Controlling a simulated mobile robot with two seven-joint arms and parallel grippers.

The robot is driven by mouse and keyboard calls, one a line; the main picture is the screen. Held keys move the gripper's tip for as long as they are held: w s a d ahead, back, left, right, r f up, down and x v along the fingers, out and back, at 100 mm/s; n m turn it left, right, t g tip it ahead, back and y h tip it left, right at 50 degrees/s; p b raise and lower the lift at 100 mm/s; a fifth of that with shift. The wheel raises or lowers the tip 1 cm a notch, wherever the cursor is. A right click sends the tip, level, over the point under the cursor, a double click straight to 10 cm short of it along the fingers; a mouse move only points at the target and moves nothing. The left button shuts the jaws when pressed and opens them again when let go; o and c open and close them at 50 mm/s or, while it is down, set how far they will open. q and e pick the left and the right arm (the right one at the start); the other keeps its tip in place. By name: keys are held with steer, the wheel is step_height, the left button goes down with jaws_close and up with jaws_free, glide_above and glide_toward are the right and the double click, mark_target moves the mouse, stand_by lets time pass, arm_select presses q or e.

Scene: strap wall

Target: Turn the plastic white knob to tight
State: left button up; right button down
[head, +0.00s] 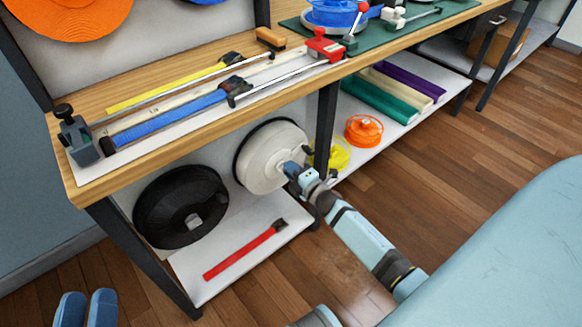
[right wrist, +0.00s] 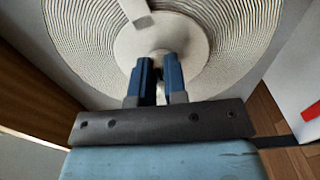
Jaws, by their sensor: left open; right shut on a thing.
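A large white reel (head: 262,158) stands upright against the panel under the bench. In the right wrist view its pale round hub (right wrist: 185,40) and ribbed face fill the upper half. My right gripper (head: 292,169) is at the middle of this reel, its two blue fingers (right wrist: 158,64) pointing into the hub and close together. It is shut on the white knob at the hub's centre; the knob is mostly hidden by the fingers. My left gripper (head: 87,294) is open and empty at the bottom left, above the floor and away from the reel.
A black reel (head: 160,215) stands left of the white one. A red strip (head: 245,248) lies on the white lower shelf (head: 205,289). Yellow (head: 337,156) and orange (head: 364,130) spools are to the right, past a dark bench leg (head: 326,115). The wooden floor in front is open.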

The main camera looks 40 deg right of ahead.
arm_select(q)
steer(key=shift+r, duration=0.4)
arm_select(e)
steer(key=shift+m, duration=0.3)
steer(key=c, duration=1.2)
jaws_free()
steer(key=shift+o, duration=0.2)
arm_select(q)
steer(key=shift+w+a+f+g+y+p, duration=0.1)
steer(key=shift+a+f+g+y+p, duration=0.15)
steer(key=shift+f+p, duration=0.3)
steer(key=shift+a+f+g+y+p, duration=0.2)
steer(key=shift+f+y+p, duration=0.1)
steer(key=shift+f+p, duration=0.25)
steer(key=shift+w+a+f+g+y+p, duration=0.15)
steer(key=shift+a+f+y+p, duration=0.2)
steer(key=shift+f, duration=0.35)
arm_select(e)
steer(key=s+d, duration=0.1)
steer(key=s, duration=1.2)
steer(key=shift+s, duration=0.4)
arm_select(q)
steer(key=shift+s+r, duration=0.1)
steer(key=shift+r, duration=0.15)
